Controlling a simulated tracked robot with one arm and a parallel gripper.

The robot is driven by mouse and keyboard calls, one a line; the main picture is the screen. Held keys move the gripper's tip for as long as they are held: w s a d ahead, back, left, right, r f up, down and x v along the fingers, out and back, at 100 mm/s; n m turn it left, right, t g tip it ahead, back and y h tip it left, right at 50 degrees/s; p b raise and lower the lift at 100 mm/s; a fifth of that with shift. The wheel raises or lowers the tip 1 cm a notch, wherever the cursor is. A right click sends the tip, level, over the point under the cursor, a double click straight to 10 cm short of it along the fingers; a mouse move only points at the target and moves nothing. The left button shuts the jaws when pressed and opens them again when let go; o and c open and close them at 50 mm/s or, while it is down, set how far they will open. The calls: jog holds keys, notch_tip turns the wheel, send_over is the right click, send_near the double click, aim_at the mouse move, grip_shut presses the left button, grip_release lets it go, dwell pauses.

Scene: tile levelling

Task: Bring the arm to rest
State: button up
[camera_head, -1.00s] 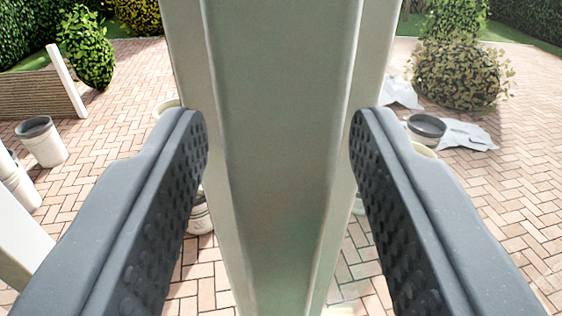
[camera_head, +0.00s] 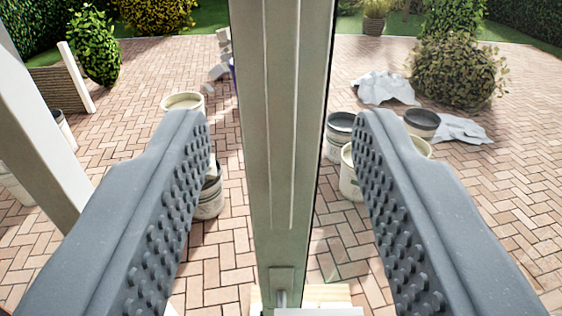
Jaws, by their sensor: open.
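My gripper (camera_head: 287,130) is open, with its two dark grey studded fingers wide apart at left and right. A tall grey-green upright post (camera_head: 284,130) shows in the gap between them. Clear space shows on both sides of the post, and neither finger appears to touch it. The post has a small metal fitting near its foot. My gripper holds nothing that I can see. The rest of my arm is out of view.
A pale slanting post (camera_head: 40,140) stands at the left. Buckets (camera_head: 207,196) stand behind the fingers on both sides, partly hidden. Grey sheets (camera_head: 386,88) lie at the back right near a bush (camera_head: 455,72). Open brick paving (camera_head: 500,200) spreads at the right.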

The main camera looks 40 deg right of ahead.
dwell(0.4)
jog(key=w+a+f+n+y, duration=0.1)
jog(key=w+f+n+y, duration=0.2)
jog(key=w+y, duration=0.2)
jog(key=w+a+f+n+y, duration=0.1)
jog(key=w+f+n+y, duration=0.3)
jog(key=w, duration=0.6)
jog(key=shift+w+t+y, duration=0.25)
jog(key=shift+t+y, duration=0.15)
jog(key=shift+y, duration=0.4)
